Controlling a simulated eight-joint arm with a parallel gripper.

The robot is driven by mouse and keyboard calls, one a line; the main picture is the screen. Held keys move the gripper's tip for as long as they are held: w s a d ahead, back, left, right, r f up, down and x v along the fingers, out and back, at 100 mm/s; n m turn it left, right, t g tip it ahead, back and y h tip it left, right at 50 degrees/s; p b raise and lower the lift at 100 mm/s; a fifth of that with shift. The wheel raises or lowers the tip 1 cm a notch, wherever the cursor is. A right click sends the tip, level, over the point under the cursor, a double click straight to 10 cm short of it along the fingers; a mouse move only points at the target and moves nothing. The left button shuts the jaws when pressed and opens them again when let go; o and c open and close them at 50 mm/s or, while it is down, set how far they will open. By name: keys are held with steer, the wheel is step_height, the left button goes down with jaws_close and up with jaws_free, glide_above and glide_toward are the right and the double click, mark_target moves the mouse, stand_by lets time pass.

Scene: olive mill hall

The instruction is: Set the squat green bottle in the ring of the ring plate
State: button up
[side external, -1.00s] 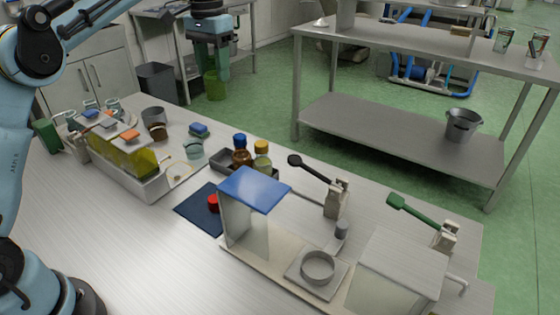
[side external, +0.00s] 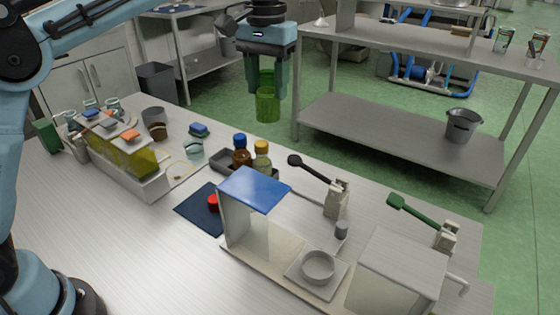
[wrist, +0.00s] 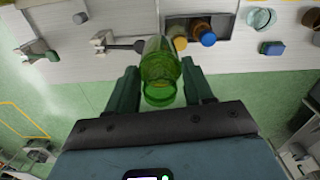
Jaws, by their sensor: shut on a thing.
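The squat green bottle (side external: 267,104) is held upright in my gripper (side external: 266,88), high up, apparently beyond the table's far edge in the side view. The fingers are shut on its upper part. In the wrist view the green bottle (wrist: 159,70) sits between the two dark green fingers of my gripper (wrist: 161,88). The ring plate (side external: 297,275) lies on the table at the front, with a raised round ring (side external: 318,265) that looks empty. It stands between a blue-topped stand and a pale box.
The blue-topped stand (side external: 254,190) rises left of the ring plate, and a pale box (side external: 400,262) stands right. Behind are a black-handled clamp (side external: 318,171) and a green-handled clamp (side external: 414,212).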

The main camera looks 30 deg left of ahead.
steer(key=s+d+n, duration=0.1)
steer(key=s+d, duration=0.5)
steer(key=d, duration=0.4)
steer(key=s+d+n, duration=0.1)
steer(key=s+d, duration=0.6)
steer(key=d, duration=0.3)
step_height(320, 180, down, 15)
stand_by(0.5)
steer(key=shift+w+a+f, duration=0.1)
steer(key=shift+f, duration=0.7)
stand_by(1.0)
steer(key=shift+f, duration=0.45)
steer(key=shift+f, duration=0.2)
stand_by(0.3)
steer(key=shift+f, duration=0.25)
